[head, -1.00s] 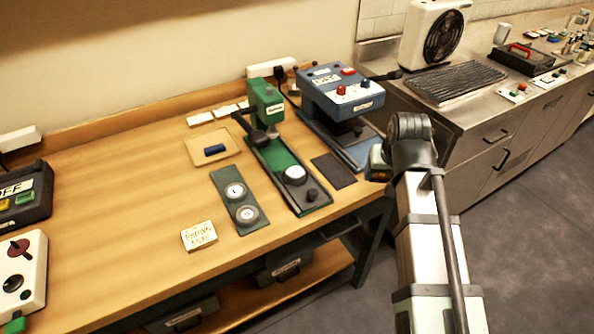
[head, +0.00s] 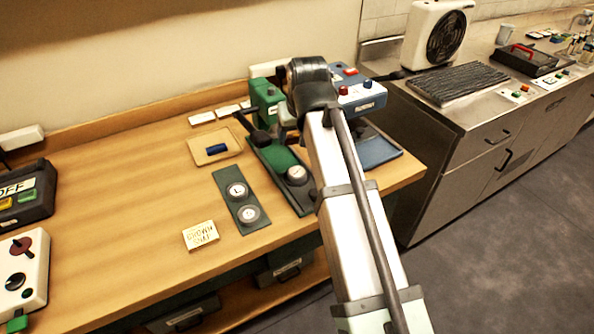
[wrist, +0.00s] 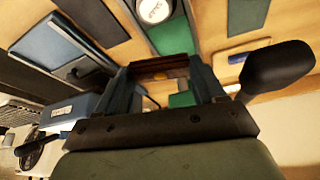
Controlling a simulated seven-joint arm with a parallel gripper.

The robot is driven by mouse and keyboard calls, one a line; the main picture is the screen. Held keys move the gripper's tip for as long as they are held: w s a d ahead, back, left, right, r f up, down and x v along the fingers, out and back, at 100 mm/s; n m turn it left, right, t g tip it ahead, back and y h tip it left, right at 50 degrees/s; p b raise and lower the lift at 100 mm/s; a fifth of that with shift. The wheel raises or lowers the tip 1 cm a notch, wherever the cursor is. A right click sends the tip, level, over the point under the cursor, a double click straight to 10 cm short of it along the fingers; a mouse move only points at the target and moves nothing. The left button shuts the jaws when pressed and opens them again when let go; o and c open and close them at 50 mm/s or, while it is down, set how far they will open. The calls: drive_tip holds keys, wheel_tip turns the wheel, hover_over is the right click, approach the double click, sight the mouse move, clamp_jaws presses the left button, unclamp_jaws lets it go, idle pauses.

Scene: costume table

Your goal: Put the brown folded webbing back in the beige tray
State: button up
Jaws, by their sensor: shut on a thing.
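The brown folded webbing (wrist: 160,66) shows between my gripper's fingers (wrist: 162,76) in the wrist view, and the gripper is shut on it. In the head view my wrist hides the webbing and most of the gripper, over the green press and blue machine. The beige tray (head: 205,159) lies flat on the wooden table, left of the green press, with a small dark blue roll (head: 217,149) in it. My gripper is to the right of the tray and apart from it. The blue roll also shows in the wrist view (wrist: 237,58).
The green press (head: 265,98) and the blue machine (head: 362,97) stand close to my arm. A dark plate with two round weights (head: 238,190) and a lettered card (head: 201,235) lie in front of the tray. Table left of the tray is clear.

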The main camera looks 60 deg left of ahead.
sight(296, 170)
drive_tip(key=shift+f, duration=0.1)
drive_tip(key=shift+d+f, duration=0.1)
drive_tip(key=shift+f, duration=4.7)
drive_tip(key=shift+f, duration=0.1)
drive_tip(key=o, duration=1.1)
drive_tip(key=v, duration=1.3)
drive_tip(key=shift+o, duration=0.6)
drive_tip(key=shift+d+r, duration=0.1)
drive_tip(key=shift+r, duration=0.2)
